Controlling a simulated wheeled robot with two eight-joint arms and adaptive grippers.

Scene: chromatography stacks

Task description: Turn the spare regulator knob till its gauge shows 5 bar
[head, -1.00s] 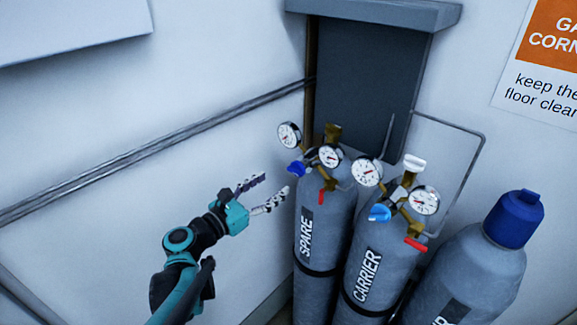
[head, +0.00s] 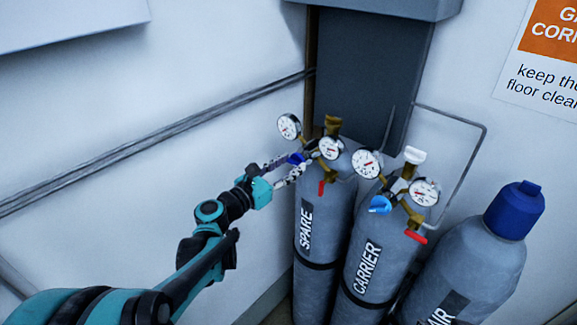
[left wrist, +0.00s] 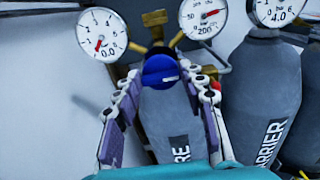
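The spare cylinder (head: 309,262) stands on the left of the stack, labelled SPARE. Its blue regulator knob (left wrist: 158,66) has a white mark and faces my left wrist camera. The spare outlet gauge (left wrist: 102,35) shows 0.0, its red needle low on the left of the dial; it also shows in the head view (head: 288,127). A second spare gauge (left wrist: 206,14) reads near 200. My left gripper (left wrist: 165,88) is open, its fingers on either side of the knob with gaps visible. In the head view the fingers partly cover the knob (head: 296,158). My right gripper is not in view.
The carrier cylinder (head: 357,287) stands close on the right, with a pale-blue knob (head: 380,204) and a gauge reading 4.0 (left wrist: 274,9). A capped cylinder (head: 475,270) stands farther right. A red valve handle (head: 321,188) sits below the spare regulator.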

